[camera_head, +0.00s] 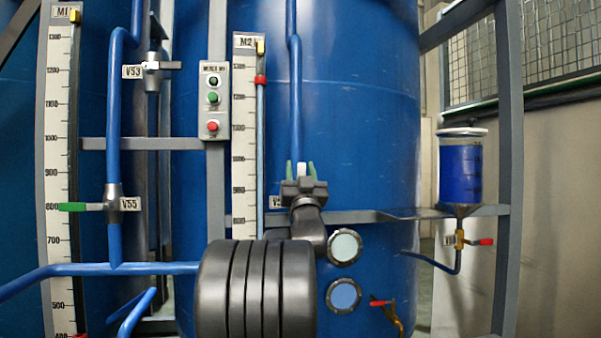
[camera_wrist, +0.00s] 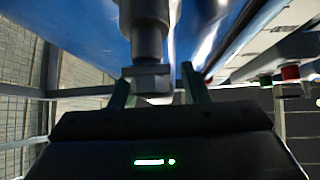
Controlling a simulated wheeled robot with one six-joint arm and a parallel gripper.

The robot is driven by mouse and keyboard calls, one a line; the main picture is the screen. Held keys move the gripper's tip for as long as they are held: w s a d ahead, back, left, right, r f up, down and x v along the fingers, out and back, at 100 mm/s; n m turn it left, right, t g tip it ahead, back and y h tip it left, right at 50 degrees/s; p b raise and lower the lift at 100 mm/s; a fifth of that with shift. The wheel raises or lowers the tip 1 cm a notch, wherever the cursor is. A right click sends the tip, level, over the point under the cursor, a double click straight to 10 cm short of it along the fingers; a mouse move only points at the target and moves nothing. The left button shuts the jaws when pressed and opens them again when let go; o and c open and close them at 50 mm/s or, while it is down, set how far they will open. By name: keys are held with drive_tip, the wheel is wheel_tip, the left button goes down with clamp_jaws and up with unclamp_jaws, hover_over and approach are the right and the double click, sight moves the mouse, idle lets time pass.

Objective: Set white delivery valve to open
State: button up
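My gripper (camera_head: 301,165) is in front of the blue pipe at the centre of the head view, its two green-tipped fingers pointing up and apart. A small white piece, apparently the white valve's handle (camera_head: 301,171), shows between the fingertips. Its label (camera_head: 275,202) is mostly hidden by my gripper, as is the valve body. In the wrist view my gripper (camera_wrist: 156,80) has its fingers on either side of a grey valve part (camera_wrist: 148,77) below a round pipe. A gap shows at the right finger; contact at the left is unclear.
Valve V55 (camera_head: 113,204) has a green handle, and valve V53 (camera_head: 152,66) a light one. A button box (camera_head: 213,100) and scale M2 (camera_head: 244,130) stand left of the pipe. A blue-filled vessel (camera_head: 461,172) with a red-handled valve (camera_head: 486,242) is at right.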

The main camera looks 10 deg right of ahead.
drive_tip(key=v, duration=1.4)
drive_tip(key=shift+b, duration=0.45)
drive_tip(key=shift+w+r, duration=0.1)
drive_tip(key=shift+r, duration=0.05)
drive_tip(key=p+x, duration=0.1)
drive_tip(key=x, duration=1.2)
drive_tip(key=shift+w+r, duration=0.25)
